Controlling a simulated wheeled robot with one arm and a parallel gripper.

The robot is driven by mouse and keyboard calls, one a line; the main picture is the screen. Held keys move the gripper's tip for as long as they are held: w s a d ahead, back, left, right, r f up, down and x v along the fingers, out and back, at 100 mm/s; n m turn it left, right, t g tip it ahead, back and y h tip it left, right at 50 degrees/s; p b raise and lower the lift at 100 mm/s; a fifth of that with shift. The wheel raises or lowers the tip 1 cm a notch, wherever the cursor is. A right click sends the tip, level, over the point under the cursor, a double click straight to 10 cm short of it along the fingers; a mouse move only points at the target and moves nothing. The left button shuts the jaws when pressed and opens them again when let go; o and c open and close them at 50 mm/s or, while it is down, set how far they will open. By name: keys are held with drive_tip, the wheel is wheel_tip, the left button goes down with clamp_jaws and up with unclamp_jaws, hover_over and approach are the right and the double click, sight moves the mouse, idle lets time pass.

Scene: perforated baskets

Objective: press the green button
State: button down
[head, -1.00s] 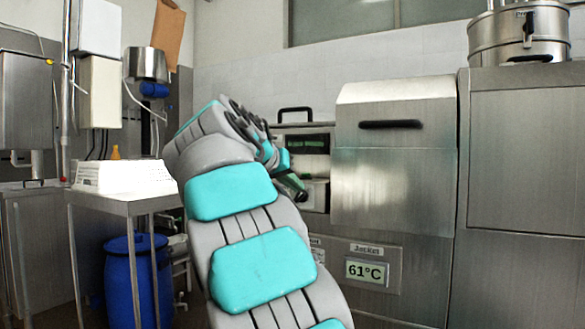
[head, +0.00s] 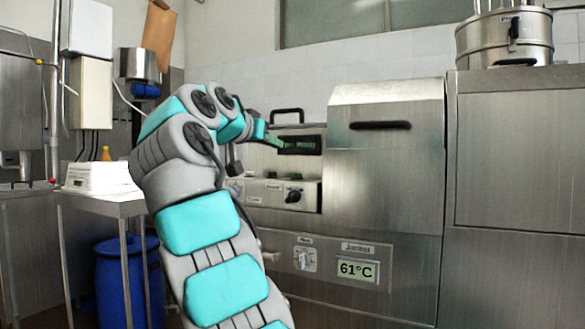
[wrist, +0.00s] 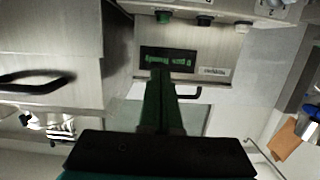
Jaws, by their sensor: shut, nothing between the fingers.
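The green button (wrist: 163,17) shows at the top of the wrist view, on the edge of a pale panel. A black button (wrist: 204,20) and a white one (wrist: 243,27) stand beside it to the right. In the head view my gripper (head: 278,142) is in front of this display (head: 302,145).
A control panel with a dark knob (head: 293,195) lies below the display. A steel cabinet (head: 385,180) with a black bar handle stands to the right. A black loop handle (head: 287,117) rises above the display.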

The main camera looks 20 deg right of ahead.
drive_tip(key=shift+w, duration=0.1)
drive_tip(key=p, duration=0.2)
hover_over(293, 181)
drive_tip(key=shift+w+f, duration=0.35)
drive_tip(key=shift+f, duration=0.5)
drive_tip(key=f+b, duration=0.3)
drive_tip(key=shift+w+d+f, duration=0.15)
drive_tip(key=shift+d+f, duration=0.05)
drive_tip(key=shift+f+b, duration=0.5)
drive_tip(key=shift+b, duration=0.05)
